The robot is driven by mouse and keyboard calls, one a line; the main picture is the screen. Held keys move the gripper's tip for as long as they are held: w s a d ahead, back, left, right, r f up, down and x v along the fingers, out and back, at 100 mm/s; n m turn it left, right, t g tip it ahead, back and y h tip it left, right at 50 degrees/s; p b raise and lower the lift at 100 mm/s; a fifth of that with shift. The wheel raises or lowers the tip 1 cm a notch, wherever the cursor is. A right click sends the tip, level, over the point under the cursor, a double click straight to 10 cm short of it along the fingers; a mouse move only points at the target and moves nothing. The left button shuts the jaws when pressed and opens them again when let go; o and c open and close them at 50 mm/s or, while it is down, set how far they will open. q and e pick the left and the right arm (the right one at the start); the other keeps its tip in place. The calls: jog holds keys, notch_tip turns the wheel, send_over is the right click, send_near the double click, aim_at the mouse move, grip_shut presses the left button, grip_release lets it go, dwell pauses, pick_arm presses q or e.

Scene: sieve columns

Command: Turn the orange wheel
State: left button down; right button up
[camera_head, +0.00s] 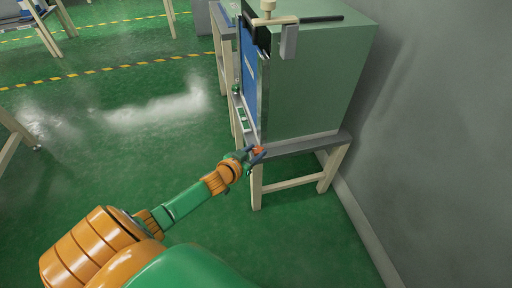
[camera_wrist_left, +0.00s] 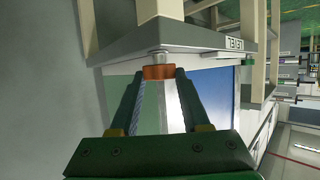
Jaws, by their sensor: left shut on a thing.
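The orange wheel (camera_head: 258,150) is a small knob low at the near corner of a green and blue cabinet, just above the table edge. In the left wrist view the orange wheel (camera_wrist_left: 159,72) sits on a short pale metal stem, between the tips of my two fingers. My left gripper (camera_head: 252,154) reaches it from the left; in the wrist view the left gripper (camera_wrist_left: 158,77) is shut on the wheel, with a finger on each side. The fingers partly hide the wheel in the head view. My right gripper is not in view.
The green cabinet (camera_head: 312,88) with a blue front (camera_head: 250,75) stands on a grey-topped table (camera_head: 305,146) with pale legs. A grey wall (camera_head: 440,130) is close on the right. Open green floor (camera_head: 110,140) lies to the left.

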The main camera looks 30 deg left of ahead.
pick_arm(q)
jog(key=shift+c, duration=1.9)
grip_release()
jog(key=p+v, duration=0.3)
jog(key=v, duration=0.4)
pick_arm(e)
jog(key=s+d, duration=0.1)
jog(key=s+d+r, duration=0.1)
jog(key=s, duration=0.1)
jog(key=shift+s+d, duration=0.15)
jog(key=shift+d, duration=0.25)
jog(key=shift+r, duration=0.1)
